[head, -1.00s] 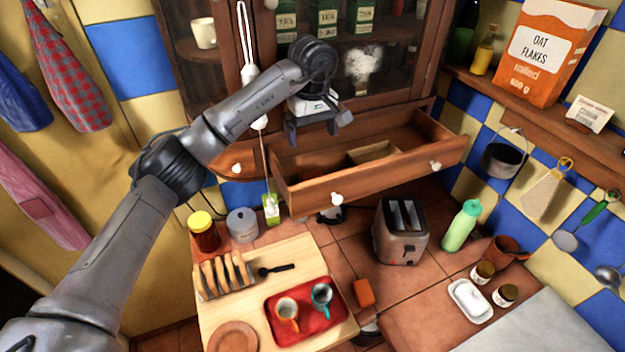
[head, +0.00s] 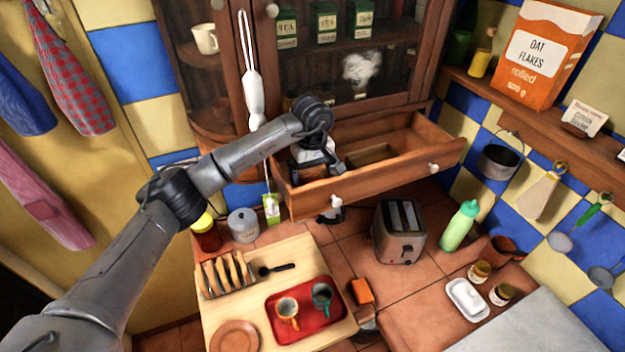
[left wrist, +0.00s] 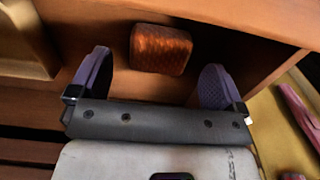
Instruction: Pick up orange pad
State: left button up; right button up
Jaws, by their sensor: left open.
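An orange pad (left wrist: 160,50) with a textured face lies inside the open drawer, shown in the left wrist view; the drawer front hides it in the head view. My left gripper (head: 318,170) reaches down into the left part of the drawer. In the left wrist view its two purple fingers (left wrist: 155,78) are spread wide and empty. The pad shows between and a little beyond them, with no visible touch. My right gripper is not in view.
The wooden drawer (head: 390,180) has a light compartment (head: 372,154) inside, right of my gripper. Its front and side walls stand close around the gripper. Below are a toaster (head: 399,232), a red tray (head: 326,328) with cups, and a small orange block (head: 362,291) on the counter.

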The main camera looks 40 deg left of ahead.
aim_at(312, 178)
pick_arm(q)
jog(key=shift+f+p, duration=0.3)
jog(key=shift+f, duration=1.2)
jog(key=shift+c, duration=0.3)
jog(key=c, duration=0.9)
jog(key=shift+c, duration=0.2)
notch_tip(312, 178, up, 10)
jog(key=shift+r+b, duration=0.1)
jog(key=shift+b, duration=1.1)
